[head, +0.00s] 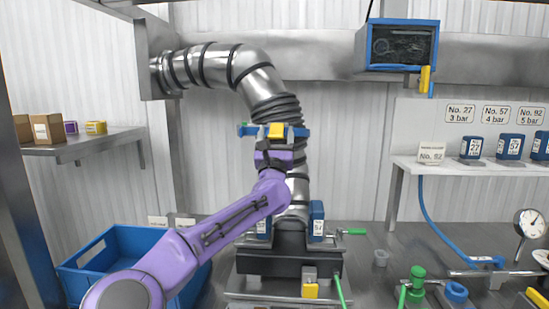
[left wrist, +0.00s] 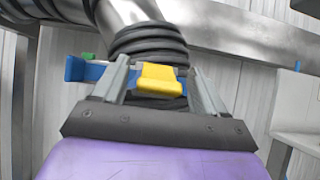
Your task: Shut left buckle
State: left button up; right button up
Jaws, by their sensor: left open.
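A yellow buckle piece (head: 276,130) sits on a blue collar (head: 300,131) around the black ribbed hose (head: 277,106), below the silver pipe. My left gripper (head: 274,146) is raised in front of it. In the left wrist view my left gripper (left wrist: 163,82) is open, with one finger on each side of the yellow piece (left wrist: 160,79); contact cannot be told. The blue collar (left wrist: 75,69) runs behind the fingers, with a small green tab (left wrist: 88,56) at its left. Whether the buckle is fully shut cannot be told. My right gripper is not in view.
A dark machine block (head: 290,262) with blue canisters (head: 317,218) stands below. A blue crate (head: 115,240) is at left. A shelf (head: 95,142) with boxes is at upper left. Green and blue fittings (head: 418,272) and a gauge (head: 529,223) are at right.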

pick_arm(q)
jog(key=b+v, duration=0.5)
jog(key=v, duration=0.4)
jog(key=shift+f, duration=0.15)
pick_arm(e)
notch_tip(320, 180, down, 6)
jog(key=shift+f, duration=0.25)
pick_arm(q)
jog(key=shift+s, duration=0.1)
